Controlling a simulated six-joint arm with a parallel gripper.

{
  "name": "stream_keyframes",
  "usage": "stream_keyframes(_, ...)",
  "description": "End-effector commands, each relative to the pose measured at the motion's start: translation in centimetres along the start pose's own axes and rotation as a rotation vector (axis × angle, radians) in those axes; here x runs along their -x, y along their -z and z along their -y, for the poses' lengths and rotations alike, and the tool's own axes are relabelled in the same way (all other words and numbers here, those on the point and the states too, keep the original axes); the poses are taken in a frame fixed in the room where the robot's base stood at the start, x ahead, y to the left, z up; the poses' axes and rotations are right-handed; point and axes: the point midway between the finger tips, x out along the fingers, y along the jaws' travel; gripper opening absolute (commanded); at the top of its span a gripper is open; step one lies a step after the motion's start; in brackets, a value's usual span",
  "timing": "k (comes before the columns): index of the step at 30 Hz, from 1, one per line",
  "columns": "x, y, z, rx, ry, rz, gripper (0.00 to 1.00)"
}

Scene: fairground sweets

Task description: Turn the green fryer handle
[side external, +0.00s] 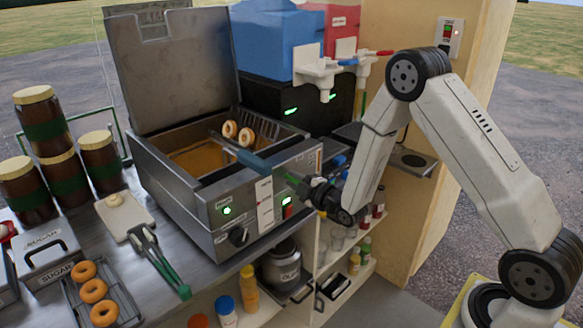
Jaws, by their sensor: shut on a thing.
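The steel fryer (195,185) stands on the counter with its lid (172,70) raised and oil in its well. The green handle (292,178) shows as a short green piece at the fryer's front right corner. My gripper (305,186) is shut on it, coming in from the right. The dark jaws hide much of the handle, so its exact angle is hard to tell.
A basket with a blue handle (255,162) and two doughnuts (238,131) sits at the fryer's top, close to my gripper. Green-gripped tongs (160,262), a doughnut rack (125,310) and jars (101,160) are left. Shelves with bottles (355,262) lie below.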

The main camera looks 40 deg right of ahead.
Motion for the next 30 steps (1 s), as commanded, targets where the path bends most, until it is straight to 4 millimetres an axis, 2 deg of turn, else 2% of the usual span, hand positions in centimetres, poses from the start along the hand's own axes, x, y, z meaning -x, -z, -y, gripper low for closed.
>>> stream_keyframes(30,0.03,-0.07,0.14,0.508,0.001,0.001,0.0)
